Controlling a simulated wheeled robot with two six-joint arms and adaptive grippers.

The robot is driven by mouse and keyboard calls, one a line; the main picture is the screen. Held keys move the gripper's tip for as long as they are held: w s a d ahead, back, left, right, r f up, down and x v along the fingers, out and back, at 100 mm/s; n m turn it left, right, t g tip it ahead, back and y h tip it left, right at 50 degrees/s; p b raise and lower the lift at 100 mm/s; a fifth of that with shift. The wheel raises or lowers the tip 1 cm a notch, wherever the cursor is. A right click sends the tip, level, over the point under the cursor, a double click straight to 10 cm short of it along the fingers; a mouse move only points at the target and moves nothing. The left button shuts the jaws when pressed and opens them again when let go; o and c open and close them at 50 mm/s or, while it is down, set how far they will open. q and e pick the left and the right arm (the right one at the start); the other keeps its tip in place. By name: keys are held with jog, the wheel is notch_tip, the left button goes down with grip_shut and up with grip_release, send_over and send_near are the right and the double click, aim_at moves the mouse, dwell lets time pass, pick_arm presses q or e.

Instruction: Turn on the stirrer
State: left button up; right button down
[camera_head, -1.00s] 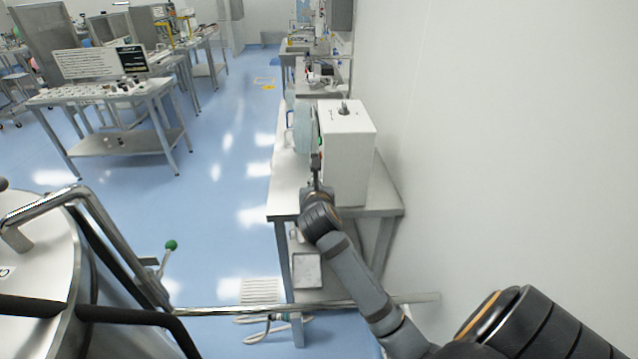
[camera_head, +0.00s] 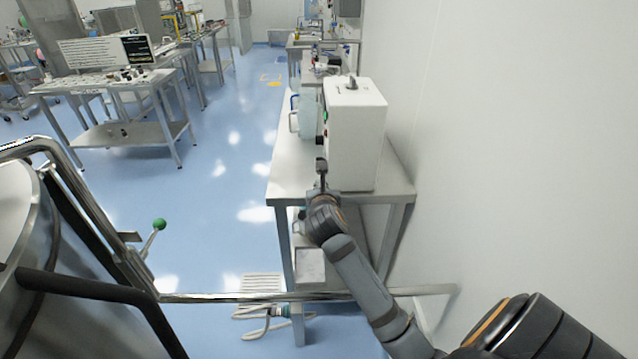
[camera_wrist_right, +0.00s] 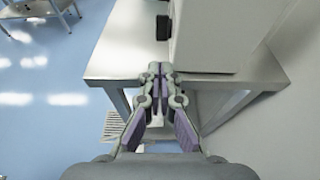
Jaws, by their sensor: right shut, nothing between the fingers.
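The stirrer's white box (camera_head: 354,135) stands on a steel table (camera_head: 287,185) against the right wall. A small green button (camera_head: 325,116) and a dark knob show on its left-facing side, seen at a steep angle. In the right wrist view the box (camera_wrist_right: 205,38) is at the top right, with a black knob (camera_wrist_right: 163,27) sticking out of its left side. My right gripper (camera_head: 321,166) is shut and empty, just in front of the box's near left corner. In the wrist view its fingertips (camera_wrist_right: 160,68) lie over the table's near edge, apart from the knob. My left gripper is not in view.
A clear jug-like container (camera_head: 306,115) stands left of the box on the table. A steel rail (camera_head: 250,297) crosses in front, and a large steel vessel (camera_head: 60,290) with black bars fills the lower left. Blue floor (camera_head: 215,190) lies open left of the table.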

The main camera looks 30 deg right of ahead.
jog(key=p+x, duration=0.1)
jog(key=x, duration=1.3)
jog(key=shift+f, duration=0.2)
